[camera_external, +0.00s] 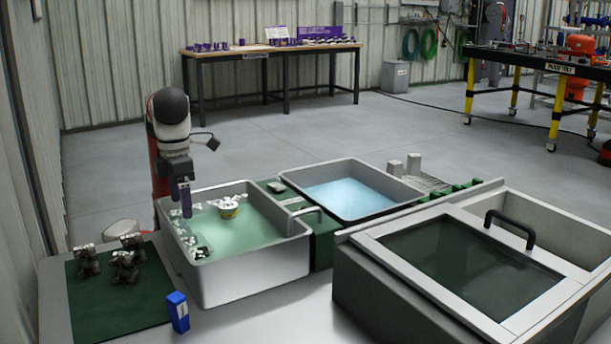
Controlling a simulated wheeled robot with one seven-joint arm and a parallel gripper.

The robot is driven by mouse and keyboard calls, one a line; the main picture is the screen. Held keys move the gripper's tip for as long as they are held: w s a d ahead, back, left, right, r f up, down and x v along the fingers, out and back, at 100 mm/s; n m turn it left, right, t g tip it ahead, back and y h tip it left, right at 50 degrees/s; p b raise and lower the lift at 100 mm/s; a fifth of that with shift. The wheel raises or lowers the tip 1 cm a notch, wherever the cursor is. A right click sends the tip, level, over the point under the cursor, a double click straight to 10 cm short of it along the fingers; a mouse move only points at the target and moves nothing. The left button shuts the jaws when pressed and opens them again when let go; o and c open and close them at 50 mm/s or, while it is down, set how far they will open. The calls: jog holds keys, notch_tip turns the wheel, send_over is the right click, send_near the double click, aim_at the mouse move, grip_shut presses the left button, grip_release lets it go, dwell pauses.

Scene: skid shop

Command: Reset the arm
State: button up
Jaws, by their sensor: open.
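My arm (171,120) stands at the left, behind the near-left metal basin, and is bent so that its end points down. My gripper (186,212) hangs at the left back rim of the basin (262,262). It is open, and nothing shows between its fingers, though it is small in this view.
Several metal parts (126,267) sit on a green mat (85,312) at the left. A blue box (178,312) stands in front of the basin. A second basin (350,192) holds blue liquid. A large lidded tank (450,265) with a black handle fills the right.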

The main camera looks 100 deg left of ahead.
jog(key=shift+r, duration=1.1)
